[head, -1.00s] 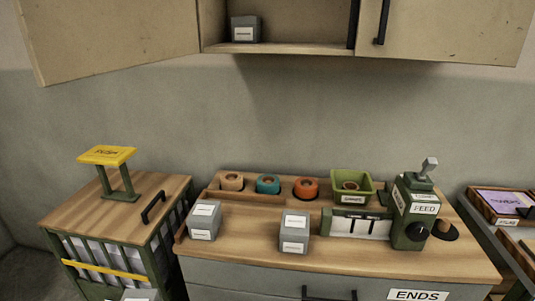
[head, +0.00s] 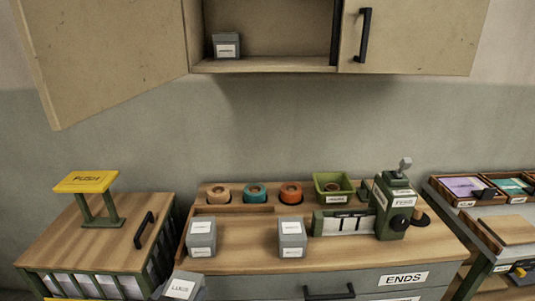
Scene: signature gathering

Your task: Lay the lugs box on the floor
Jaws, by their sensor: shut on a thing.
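The lugs box (head: 183,287) is a small grey box with a white label reading LUGS. It shows at the bottom edge of the head view, in front of the gap between the wooden-topped cart and the workbench. It looks tilted, and its lower part is cut off by the frame. What holds or supports it is hidden. My gripper is not in view. The floor below the box is not in view either.
The workbench (head: 345,262) carries two grey labelled boxes (head: 201,238) (head: 292,238), tape rolls, a green bin (head: 333,187) and a green feed machine (head: 394,210). A cart (head: 75,243) stands left. An open cabinet (head: 270,64) hangs above, holding another grey box (head: 226,45).

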